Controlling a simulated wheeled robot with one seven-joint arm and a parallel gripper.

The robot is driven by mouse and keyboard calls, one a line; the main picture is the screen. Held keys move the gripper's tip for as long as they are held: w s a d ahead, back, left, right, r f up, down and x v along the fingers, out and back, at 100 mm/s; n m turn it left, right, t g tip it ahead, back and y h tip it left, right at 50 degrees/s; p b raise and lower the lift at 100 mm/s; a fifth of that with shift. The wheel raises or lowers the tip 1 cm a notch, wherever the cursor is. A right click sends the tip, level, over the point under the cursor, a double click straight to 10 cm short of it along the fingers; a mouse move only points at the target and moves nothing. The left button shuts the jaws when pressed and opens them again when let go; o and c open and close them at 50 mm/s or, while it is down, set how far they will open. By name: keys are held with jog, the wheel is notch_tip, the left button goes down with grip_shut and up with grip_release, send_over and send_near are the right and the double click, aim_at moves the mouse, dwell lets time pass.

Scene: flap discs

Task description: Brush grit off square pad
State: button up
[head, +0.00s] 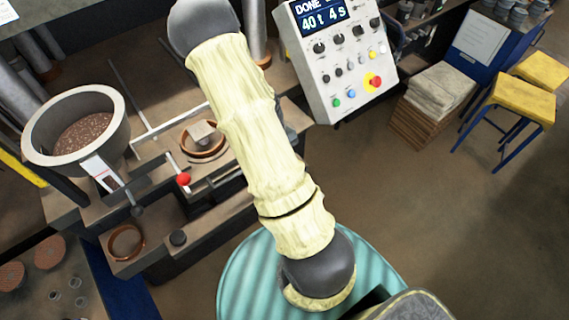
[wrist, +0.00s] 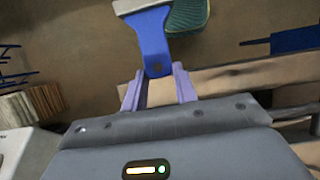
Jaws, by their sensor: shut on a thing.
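My gripper (wrist: 158,80) shows in the wrist view, its two lilac fingers closed around the end of a blue handle. The handle belongs to a brush-like tool (wrist: 151,40) that widens to a pale grey band at the top edge; its far end is cut off. I cannot make out bristles. In the head view a small pale grey square pad (head: 202,131) sits inside a round orange-brown ring on the machine. Grit on it is too small to tell. The gripper and tool do not show in the head view, and the pad is not clear in the wrist view.
A grey bowl (head: 76,128) of brown grains stands left of the pad. A lever with a red knob (head: 183,179) is just below the pad. A control panel (head: 336,50) rises to the right. Yellow stools (head: 525,95) stand far right.

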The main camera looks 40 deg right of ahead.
jog(key=shift+f, duration=0.1)
notch_tip(320, 180, down, 7)
jog(key=b, duration=0.7)
